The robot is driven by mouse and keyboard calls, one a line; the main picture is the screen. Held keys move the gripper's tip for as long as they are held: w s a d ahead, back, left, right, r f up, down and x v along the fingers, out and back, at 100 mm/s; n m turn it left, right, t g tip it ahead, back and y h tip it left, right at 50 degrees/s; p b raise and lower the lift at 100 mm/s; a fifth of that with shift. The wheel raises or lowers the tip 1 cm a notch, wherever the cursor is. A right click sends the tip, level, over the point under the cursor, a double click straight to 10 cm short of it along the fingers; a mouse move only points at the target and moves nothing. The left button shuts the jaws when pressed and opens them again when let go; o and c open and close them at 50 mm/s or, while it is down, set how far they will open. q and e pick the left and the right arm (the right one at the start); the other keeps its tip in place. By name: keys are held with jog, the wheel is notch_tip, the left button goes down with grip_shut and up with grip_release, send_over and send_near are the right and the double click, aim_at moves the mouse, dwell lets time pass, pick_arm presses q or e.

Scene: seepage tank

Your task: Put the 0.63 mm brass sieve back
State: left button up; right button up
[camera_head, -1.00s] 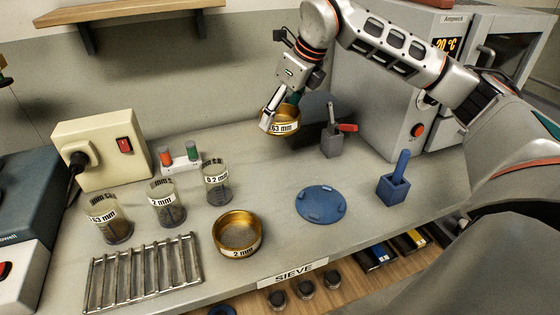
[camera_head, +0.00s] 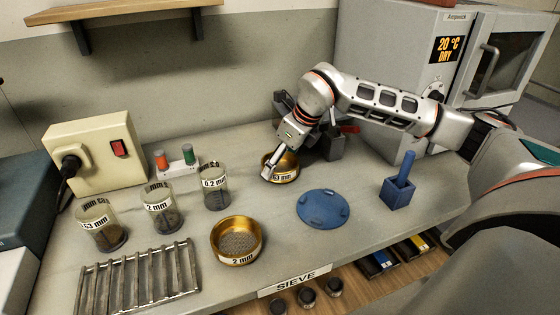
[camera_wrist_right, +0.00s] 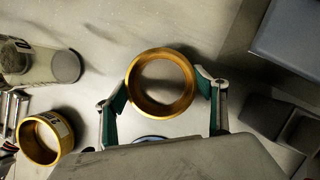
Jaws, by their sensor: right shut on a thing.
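The brass 0.63 mm sieve (camera_head: 284,175) is at the back middle of the bench, upright, with its label partly covered. My right gripper (camera_head: 277,162) is shut on it, one finger against its left front side. In the right wrist view the brass ring (camera_wrist_right: 160,112) sits between the two green-padded fingers (camera_wrist_right: 166,100). I cannot tell whether the sieve touches the bench or hangs just above it. The 2 mm brass sieve (camera_head: 237,258) stands apart, nearer the front. My left gripper is not in view.
A round blue plate with raised tabs (camera_head: 323,210) lies right of the 2 mm sieve. Labelled glass jars (camera_head: 215,188) and a metal rack (camera_head: 140,278) are at left. A blue holder (camera_head: 397,193) stands at right. A grey block (camera_head: 331,147) is close behind the gripper.

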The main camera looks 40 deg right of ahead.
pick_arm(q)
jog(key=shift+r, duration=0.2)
pick_arm(e)
jog(key=shift+r, duration=0.2)
jog(key=shift+f, duration=0.1)
jog(key=shift+f, duration=0.15)
jog(key=o, duration=1.3)
jog(key=shift+c, duration=0.2)
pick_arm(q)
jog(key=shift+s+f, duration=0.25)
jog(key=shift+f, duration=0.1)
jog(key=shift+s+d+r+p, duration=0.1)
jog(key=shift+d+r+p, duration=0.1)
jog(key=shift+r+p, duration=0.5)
pick_arm(e)
jog(key=v, duration=1.2)
